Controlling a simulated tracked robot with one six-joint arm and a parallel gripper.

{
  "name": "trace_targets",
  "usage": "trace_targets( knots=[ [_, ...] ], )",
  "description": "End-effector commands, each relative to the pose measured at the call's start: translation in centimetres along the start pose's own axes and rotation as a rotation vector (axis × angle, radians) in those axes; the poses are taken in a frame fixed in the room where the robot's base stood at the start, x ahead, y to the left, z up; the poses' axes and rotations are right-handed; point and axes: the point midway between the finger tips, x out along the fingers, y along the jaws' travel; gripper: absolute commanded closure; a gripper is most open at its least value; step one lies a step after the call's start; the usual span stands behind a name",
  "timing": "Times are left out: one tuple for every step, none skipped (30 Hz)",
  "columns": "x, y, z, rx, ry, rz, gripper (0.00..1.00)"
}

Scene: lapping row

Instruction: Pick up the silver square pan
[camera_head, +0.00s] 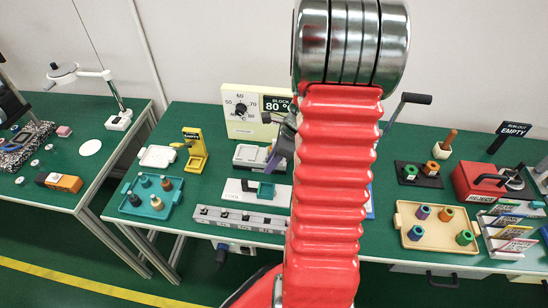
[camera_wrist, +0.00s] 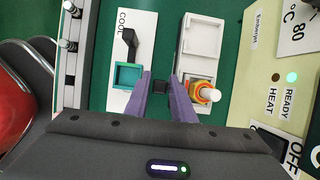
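I cannot pick out the silver square pan for certain. A pale, squarish shallow pan (camera_head: 158,156) lies flat at the left of the main table in the head view and looks nearest to it, though it appears off-white. My gripper (camera_head: 275,155) is well to its right, above the table by the heater block. In the wrist view my two purple fingers (camera_wrist: 164,98) are parallel and apart. A small dark piece shows between them, and I see nothing clamped. The pale pan is not recognisable in the wrist view.
A white heater block (camera_wrist: 201,38) and the COOL plate (camera_wrist: 136,22) with a teal square holder (camera_wrist: 128,76) lie below. A yellow device (camera_head: 196,150) stands beside the pale pan, and a teal tray (camera_head: 128,203) is in front of it. The control panel (camera_head: 240,105) stands behind.

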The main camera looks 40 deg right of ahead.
Motion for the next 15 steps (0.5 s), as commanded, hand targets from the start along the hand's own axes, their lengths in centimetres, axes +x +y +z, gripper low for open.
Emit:
trace_targets(
  knots=[
    [-0.01, 0.00, 0.00, 0.000, 0.000, 0.000, 0.81],
    [-0.01, 0.00, 0.00, 0.000, 0.000, 0.000, 0.84],
    [-0.01, 0.00, 0.00, 0.000, 0.000, 0.000, 0.86],
    [-0.01, 0.00, 0.00, 0.000, 0.000, 0.000, 0.89],
    [-0.01, 0.00, 0.00, 0.000, 0.000, 0.000, 0.91],
    [-0.01, 0.00, 0.00, 0.000, 0.000, 0.000, 0.93],
    [-0.01, 0.00, 0.00, 0.000, 0.000, 0.000, 0.96],
    [-0.01, 0.00, 0.00, 0.000, 0.000, 0.000, 0.98],
    [-0.01, 0.00, 0.00, 0.000, 0.000, 0.000, 1.00],
    [-0.01, 0.00, 0.00, 0.000, 0.000, 0.000, 1.00],
    [-0.01, 0.00, 0.00, 0.000, 0.000, 0.000, 1.00],
    [-0.01, -0.01, 0.00, 0.000, 0.000, 0.000, 1.00],
    [-0.01, -0.01, 0.00, 0.000, 0.000, 0.000, 1.00],
    [-0.04, -0.04, 0.02, 0.000, 0.000, -0.001, 1.00],
    [-0.04, -0.04, 0.02, 0.000, 0.000, -0.001, 1.00]
  ],
)
